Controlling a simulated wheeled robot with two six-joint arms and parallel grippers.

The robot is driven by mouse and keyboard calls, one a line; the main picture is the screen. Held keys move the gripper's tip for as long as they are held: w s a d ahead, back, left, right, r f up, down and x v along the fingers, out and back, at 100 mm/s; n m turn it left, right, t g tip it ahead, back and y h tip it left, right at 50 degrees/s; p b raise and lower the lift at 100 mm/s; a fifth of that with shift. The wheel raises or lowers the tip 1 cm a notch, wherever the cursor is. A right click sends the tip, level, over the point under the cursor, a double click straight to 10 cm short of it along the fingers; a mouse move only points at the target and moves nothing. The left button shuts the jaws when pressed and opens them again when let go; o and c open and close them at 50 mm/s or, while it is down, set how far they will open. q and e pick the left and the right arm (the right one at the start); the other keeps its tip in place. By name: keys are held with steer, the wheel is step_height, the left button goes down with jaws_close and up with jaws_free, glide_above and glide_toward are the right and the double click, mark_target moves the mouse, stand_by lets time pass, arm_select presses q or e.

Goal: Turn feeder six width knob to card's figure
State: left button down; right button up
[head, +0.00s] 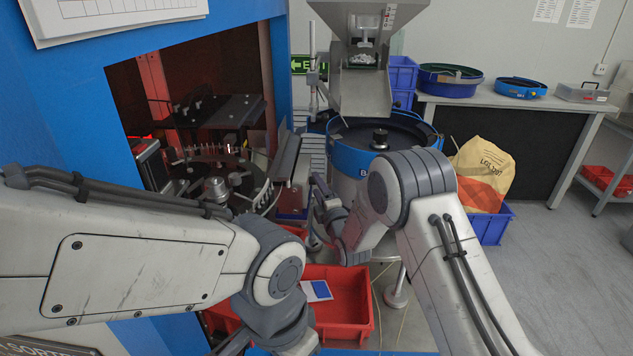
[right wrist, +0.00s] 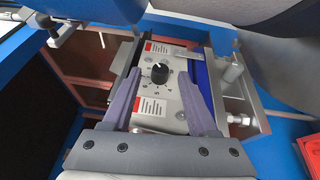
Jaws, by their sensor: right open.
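In the right wrist view a black round knob (right wrist: 160,73) with a white pointer mark sits on a pale panel (right wrist: 172,118) with small figures around it. The figures are too small to read surely. My right gripper (right wrist: 158,80) is open, its two fingers apart on either side of the knob in this view. I cannot tell how far above the panel they are. In the head view my right gripper (head: 322,205) is beside the feeder, and the knob is hidden. My left arm's wrist (head: 278,322) is at the bottom; its fingers are not clear. A white-and-blue card (head: 317,290) lies in a red bin.
The red bin (head: 345,331) stands below my arms. A blue-banded bowl feeder (head: 349,160) under a steel hopper (head: 372,18) is behind my right gripper. The blue machine housing (head: 85,100) is at left. Metal fittings (right wrist: 232,72) stand right of the knob panel.

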steer(key=shift+w+a, duration=0.25)
steer(key=shift+w, duration=0.3)
jaws_close()
steer(key=shift+r, duration=0.1)
steer(key=shift+w+r+m+g+h+p, duration=0.15)
steer(key=shift+m+g+h+p, duration=0.25)
steer(key=shift+g+p, duration=0.75)
steer(key=shift+r+m+g+h+p, duration=0.25)
steer(key=shift+m+g+p, duration=0.15)
steer(key=shift+g+p, duration=0.75)
steer(key=shift+w+r+m+g+h+p, duration=0.15)
steer(key=shift+m+g+h+p, duration=0.25)
steer(key=shift+g+p, duration=0.75)
steer(key=shift+s, duration=0.1)
